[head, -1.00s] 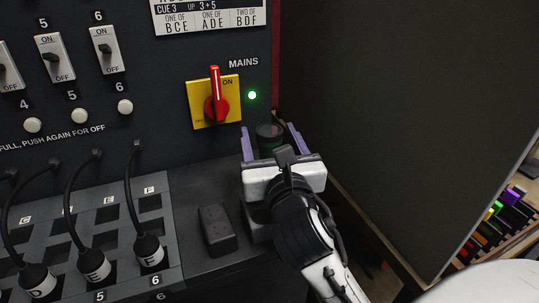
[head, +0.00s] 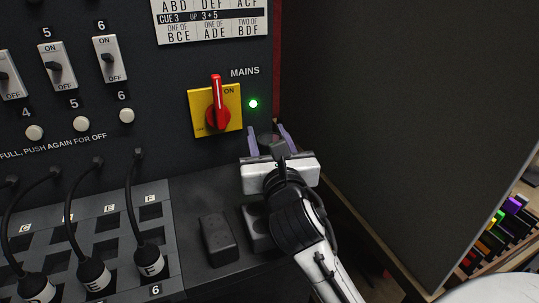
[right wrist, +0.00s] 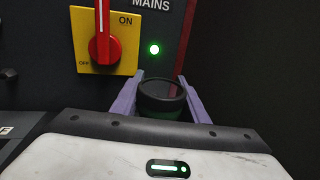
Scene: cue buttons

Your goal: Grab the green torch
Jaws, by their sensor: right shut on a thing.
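The green torch (right wrist: 160,100) stands upright between the purple fingers of my right gripper (right wrist: 160,98) in the right wrist view. Its dark round top and a strip of dark green body show; the lower part is hidden behind my gripper's body. In the head view the torch's dark top (head: 267,139) shows just past my right gripper (head: 268,140), which is shut on it at the right end of the dark ledge. My left gripper is not in view.
The panel with the red and yellow mains switch (head: 217,110) and a lit green lamp (head: 253,104) stands right behind the torch. A dark block (head: 218,240) lies on the ledge (head: 195,190). A dark board (head: 400,110) rises at the right. Cabled plugs (head: 148,258) stand at the left.

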